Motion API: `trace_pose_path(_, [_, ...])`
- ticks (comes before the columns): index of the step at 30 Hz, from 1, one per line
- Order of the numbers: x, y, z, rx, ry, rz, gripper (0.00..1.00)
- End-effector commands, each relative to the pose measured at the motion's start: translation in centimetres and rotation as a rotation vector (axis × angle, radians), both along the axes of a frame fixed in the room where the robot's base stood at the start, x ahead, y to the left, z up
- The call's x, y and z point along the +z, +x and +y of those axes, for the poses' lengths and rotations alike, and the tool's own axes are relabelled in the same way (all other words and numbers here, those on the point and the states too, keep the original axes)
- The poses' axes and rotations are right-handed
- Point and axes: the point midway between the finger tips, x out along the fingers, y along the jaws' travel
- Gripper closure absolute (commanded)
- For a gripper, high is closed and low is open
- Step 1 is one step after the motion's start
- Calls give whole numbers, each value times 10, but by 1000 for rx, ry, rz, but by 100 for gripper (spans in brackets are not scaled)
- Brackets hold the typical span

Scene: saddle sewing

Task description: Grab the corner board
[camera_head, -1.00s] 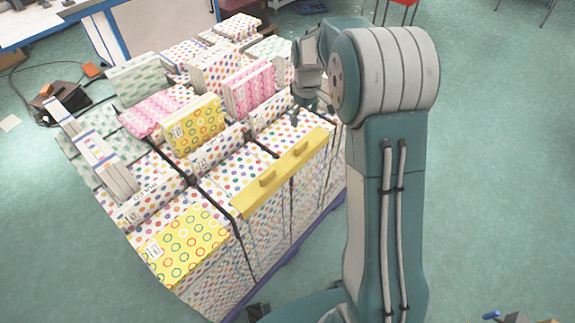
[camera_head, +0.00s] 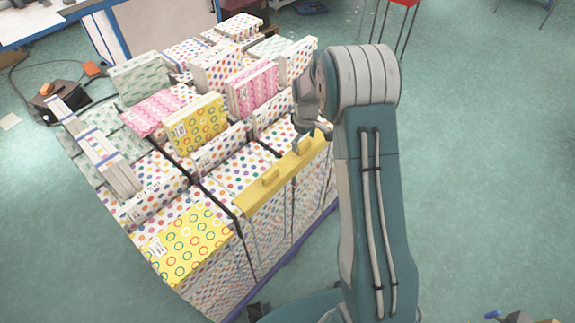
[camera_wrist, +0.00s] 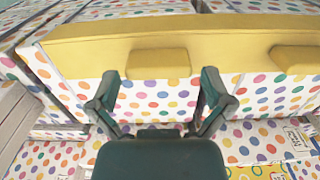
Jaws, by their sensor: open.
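The corner board is a long yellow strip (camera_head: 250,199) lying along the front top edge of the dotted box stack, with raised yellow tabs on it. In the wrist view the corner board (camera_wrist: 215,32) crosses the upper part of the picture. My gripper (camera_wrist: 159,76) is open there, its two fingers spread to either side of one yellow tab (camera_wrist: 158,62). I cannot tell whether they touch it. In the head view my gripper (camera_head: 314,133) is by the far right end of the board. Nothing is held.
The stack (camera_head: 205,265) of dotted boxes stands under the board, bound with dark straps. Pink (camera_head: 256,88), yellow and green patterned boxes lie on top behind it. White strips (camera_head: 103,160) lie at the left. The green floor to the right is mostly free.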

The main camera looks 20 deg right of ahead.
Motion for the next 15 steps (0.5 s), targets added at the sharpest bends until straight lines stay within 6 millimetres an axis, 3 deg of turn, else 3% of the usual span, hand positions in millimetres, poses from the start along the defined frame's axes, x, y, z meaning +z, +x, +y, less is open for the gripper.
trace_pose_path(3, [-13,0,0,0,0,1,0])
trace_pose_path(9, [-14,0,0,0,0,0,0])
trace_pose_path(11, [-14,0,0,0,0,0,22])
trace_pose_path(14, [-14,0,0,0,0,0,67])
trace_pose_path(15, [-14,0,0,0,0,0,75])
